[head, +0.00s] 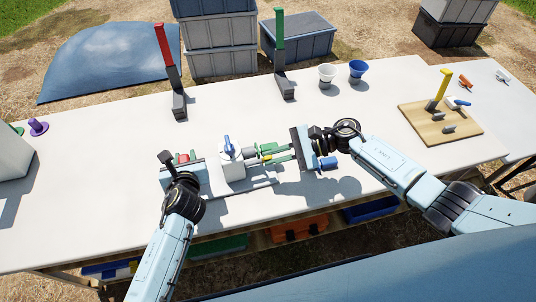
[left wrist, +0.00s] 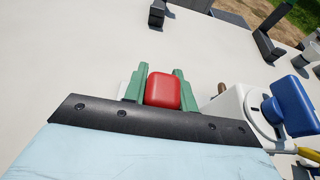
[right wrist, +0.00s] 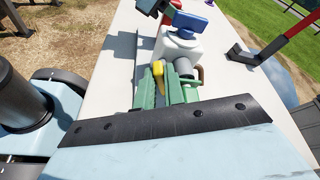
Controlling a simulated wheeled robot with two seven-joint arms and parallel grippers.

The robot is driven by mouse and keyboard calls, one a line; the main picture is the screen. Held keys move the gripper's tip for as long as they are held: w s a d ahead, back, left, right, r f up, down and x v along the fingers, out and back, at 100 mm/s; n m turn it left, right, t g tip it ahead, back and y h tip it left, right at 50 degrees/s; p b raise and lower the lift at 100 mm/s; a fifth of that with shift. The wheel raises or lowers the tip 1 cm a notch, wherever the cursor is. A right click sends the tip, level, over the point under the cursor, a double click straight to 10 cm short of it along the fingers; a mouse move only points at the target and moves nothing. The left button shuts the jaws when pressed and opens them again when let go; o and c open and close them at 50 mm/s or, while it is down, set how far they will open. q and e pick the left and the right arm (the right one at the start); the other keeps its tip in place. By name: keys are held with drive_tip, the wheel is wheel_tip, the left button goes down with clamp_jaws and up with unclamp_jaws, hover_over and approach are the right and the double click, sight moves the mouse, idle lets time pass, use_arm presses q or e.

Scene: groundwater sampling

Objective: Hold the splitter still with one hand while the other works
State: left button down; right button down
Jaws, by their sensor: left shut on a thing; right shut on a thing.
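The splitter (head: 231,168) is a white block with a blue handle (head: 227,146) on top, standing on the table. It shows in the left wrist view (left wrist: 238,108) and the right wrist view (right wrist: 182,46). My left gripper (head: 183,158) is shut on a red block (left wrist: 163,90) left of the white body. My right gripper (head: 268,153) is shut at the splitter's right side, by a grey stub (right wrist: 184,68) and a yellow piece (right wrist: 158,73). Its green fingers largely hide what lies between them.
A red-handled stand (head: 165,55) and a green-handled stand (head: 280,45) stand behind. White (head: 326,75) and blue (head: 357,70) cups are at the back edge. A wooden board (head: 425,122) with a yellow-handled piece lies at right.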

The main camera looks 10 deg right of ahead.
drive_tip(key=shift+f, duration=0.1)
drive_tip(key=n, duration=0.1)
drive_tip(key=s+f+n+t, duration=0.1)
drive_tip(key=n, duration=0.1)
drive_tip(key=shift+s+y, duration=0.15)
drive_tip(key=shift+y, duration=0.25)
drive_tip(key=shift+s+f+n+t, duration=0.2)
drive_tip(key=shift+n+t, duration=0.3)
drive_tip(key=shift+n, duration=0.2)
drive_tip(key=shift+f+n+y, duration=0.2)
drive_tip(key=shift+n+y, duration=0.1)
drive_tip(key=shift+n, duration=0.3)
drive_tip(key=c, duration=1.4)
unclamp_jaws()
drive_tip(key=shift+d, duration=0.1)
